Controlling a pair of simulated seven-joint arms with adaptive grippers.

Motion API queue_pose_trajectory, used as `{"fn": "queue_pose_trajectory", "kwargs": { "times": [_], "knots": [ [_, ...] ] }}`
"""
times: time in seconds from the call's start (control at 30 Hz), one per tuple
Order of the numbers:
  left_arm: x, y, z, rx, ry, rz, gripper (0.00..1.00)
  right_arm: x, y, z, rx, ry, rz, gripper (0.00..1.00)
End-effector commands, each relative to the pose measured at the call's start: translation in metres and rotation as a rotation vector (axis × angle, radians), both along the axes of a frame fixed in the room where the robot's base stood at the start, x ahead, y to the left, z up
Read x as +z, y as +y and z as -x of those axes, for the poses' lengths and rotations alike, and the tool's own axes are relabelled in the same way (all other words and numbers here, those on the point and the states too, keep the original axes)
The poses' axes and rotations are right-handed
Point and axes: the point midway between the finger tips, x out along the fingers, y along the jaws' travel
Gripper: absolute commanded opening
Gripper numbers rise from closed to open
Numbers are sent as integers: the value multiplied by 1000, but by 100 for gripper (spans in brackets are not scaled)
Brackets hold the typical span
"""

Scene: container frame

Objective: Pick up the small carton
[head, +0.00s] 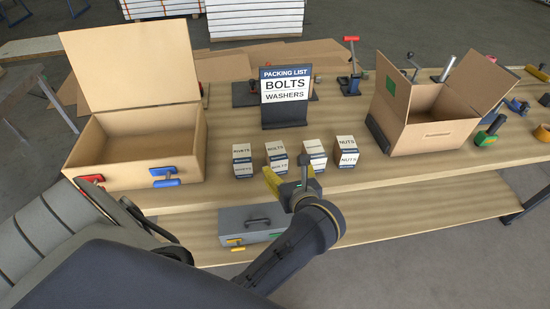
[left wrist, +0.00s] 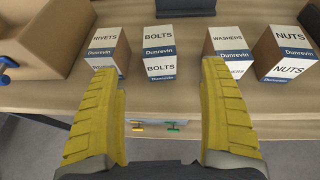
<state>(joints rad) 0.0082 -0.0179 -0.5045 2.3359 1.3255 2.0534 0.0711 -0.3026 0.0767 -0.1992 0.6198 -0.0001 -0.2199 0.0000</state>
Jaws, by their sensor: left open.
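Several small cartons stand in a row near the bench's front edge. From left to right they are the rivets carton (head: 242,161), the bolts carton (head: 276,158), the washers carton (head: 314,154) and the nuts carton (head: 347,152). In the left wrist view, the bolts carton (left wrist: 159,53) and washers carton (left wrist: 228,55) stand ahead between my yellow fingers, with rivets (left wrist: 106,48) and nuts (left wrist: 288,53) outside them. My left gripper (head: 290,182) is open and empty, in front of the row and apart from it. My right gripper is not in view.
A packing list sign (head: 286,90) reading bolts and washers stands behind the row. An open wooden box (head: 135,150) is at left and an open cardboard box (head: 430,135) at right. A grey toolbox (head: 245,226) sits on the lower shelf. Clamps and tape rolls lie at far right.

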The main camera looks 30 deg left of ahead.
Motion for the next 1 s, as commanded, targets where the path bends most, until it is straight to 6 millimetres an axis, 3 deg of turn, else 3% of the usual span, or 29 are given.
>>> {"fn": "queue_pose_trajectory", "kwargs": {
  "times": [0.3,0.77,1.0],
  "knots": [
    [-19,36,-33,1,1,-8,78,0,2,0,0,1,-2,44],
    [-29,53,-50,0,0,-4,78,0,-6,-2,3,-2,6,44],
    [-37,73,-66,0,0,-6,78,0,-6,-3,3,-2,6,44]
  ]
}}
